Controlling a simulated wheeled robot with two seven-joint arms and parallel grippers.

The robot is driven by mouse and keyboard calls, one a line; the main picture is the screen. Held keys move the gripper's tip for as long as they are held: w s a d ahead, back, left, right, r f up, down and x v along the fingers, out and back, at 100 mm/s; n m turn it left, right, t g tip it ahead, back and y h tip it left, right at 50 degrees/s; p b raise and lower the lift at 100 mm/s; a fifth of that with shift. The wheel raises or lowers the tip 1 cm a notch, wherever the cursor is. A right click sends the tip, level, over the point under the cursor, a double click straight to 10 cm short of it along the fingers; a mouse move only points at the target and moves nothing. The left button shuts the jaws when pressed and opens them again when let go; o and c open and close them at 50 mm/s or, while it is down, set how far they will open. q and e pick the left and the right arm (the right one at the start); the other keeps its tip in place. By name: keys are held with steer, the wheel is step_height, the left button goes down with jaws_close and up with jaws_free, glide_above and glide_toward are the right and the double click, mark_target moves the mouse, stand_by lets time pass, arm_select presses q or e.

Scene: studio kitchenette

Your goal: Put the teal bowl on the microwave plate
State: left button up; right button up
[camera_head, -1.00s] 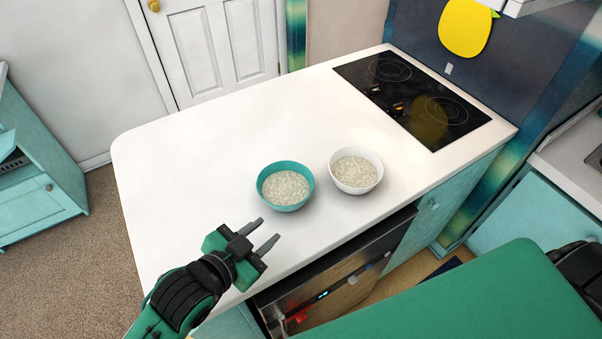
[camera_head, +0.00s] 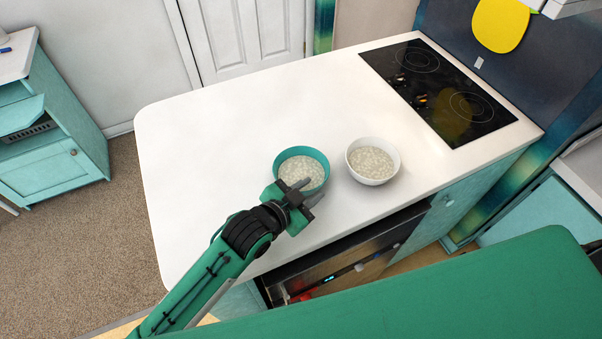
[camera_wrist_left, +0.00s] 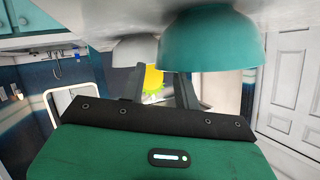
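The teal bowl (camera_head: 322,161), filled with pale grainy food, stands upright on the white counter (camera_head: 230,120). My left gripper (camera_head: 307,192) is at the bowl's near side, its fingers apart and overlapping the near rim in the head view. In the left wrist view, which is upside down, the teal bowl (camera_wrist_left: 210,45) is close to the spread fingers (camera_wrist_left: 163,85), with nothing seen between them. I cannot tell whether they touch it. A dark-fronted appliance (camera_head: 330,268) with a small lit display is under the counter. No microwave plate can be made out. My right gripper is out of view.
A white bowl (camera_head: 391,170) with similar food stands just right of the teal bowl; it also shows in the left wrist view (camera_wrist_left: 135,48). A black cooktop (camera_head: 455,105) is at the far right. The counter's left and back are clear.

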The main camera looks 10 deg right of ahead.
arm_select(q)
steer(key=shift+p+x, duration=0.5)
steer(key=shift+x, duration=1.55)
steer(key=shift+a+f, duration=0.1)
jaws_close()
